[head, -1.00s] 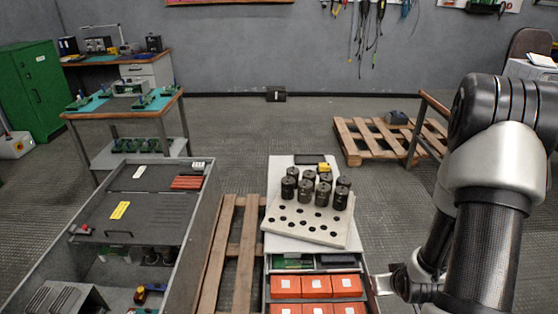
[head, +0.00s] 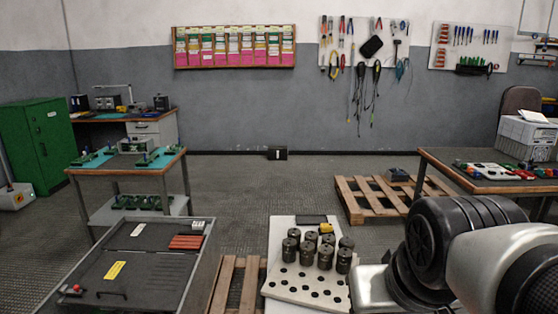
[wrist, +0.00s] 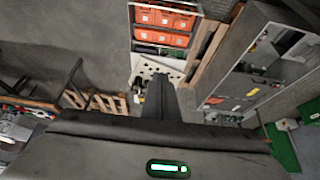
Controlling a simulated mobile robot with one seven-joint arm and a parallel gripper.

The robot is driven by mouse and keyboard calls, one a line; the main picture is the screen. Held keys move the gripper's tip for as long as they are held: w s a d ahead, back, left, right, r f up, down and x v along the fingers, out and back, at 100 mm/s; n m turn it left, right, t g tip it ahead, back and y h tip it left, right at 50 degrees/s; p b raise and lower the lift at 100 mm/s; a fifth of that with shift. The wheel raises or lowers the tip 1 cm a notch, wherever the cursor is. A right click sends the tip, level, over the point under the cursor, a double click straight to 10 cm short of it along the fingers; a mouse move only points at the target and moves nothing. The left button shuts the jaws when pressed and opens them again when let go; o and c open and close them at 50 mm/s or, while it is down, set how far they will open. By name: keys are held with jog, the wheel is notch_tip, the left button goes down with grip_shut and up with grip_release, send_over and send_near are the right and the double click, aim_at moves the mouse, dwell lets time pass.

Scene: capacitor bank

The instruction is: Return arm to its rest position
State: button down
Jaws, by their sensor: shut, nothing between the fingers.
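My arm (head: 450,250) is folded at the lower right of the head view, with its dark joint and silver links close to the camera. My gripper does not show in the head view. In the wrist view my gripper (wrist: 158,80) is shut and empty, its dark fingers together over the scene below. It is well above the furniture and touches nothing that I can see.
A white perforated board (head: 300,288) holds several black capacitors (head: 325,257) on a cart with orange bins (wrist: 165,20). A grey cabinet (head: 125,265) stands left. A wooden pallet (head: 365,200) and a workbench (head: 440,170) are at right.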

notch_tip(320, 180, up, 23)
jog(key=s+p, duration=0.1)
jog(key=p, duration=2.1)
jog(key=shift+s+a+f, duration=0.15)
jog(key=shift+s+a, duration=0.25)
